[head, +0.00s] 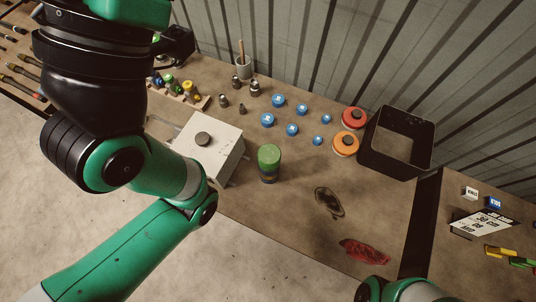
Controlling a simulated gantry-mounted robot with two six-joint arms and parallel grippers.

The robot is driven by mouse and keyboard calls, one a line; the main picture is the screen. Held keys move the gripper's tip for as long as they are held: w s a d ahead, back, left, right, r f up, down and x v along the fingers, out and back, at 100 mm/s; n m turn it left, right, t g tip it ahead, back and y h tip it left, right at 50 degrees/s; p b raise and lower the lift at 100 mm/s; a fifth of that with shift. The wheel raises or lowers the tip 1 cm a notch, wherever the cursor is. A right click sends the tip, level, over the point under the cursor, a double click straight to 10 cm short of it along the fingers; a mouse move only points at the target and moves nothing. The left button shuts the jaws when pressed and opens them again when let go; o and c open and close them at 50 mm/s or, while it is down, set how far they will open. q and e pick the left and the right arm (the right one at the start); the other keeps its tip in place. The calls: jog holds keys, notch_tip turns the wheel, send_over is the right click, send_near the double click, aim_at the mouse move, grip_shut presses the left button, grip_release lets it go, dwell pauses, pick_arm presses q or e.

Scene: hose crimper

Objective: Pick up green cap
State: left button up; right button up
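A green cap (269,154) sits on top of a dark upright cylinder (268,177) near the middle of the workbench, just right of a white box. Neither gripper shows. My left arm crosses the left side of the head view and its links run down to the lower left. Only a small part of my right arm shows at the bottom edge, right of the middle.
A white box (220,143) with a dark knob stands left of the cylinder. Several blue caps (268,120) lie behind it. Orange and red rolls (345,144) sit beside a black bin (372,150). A red cloth (364,251) lies in front. The bench between is mostly clear.

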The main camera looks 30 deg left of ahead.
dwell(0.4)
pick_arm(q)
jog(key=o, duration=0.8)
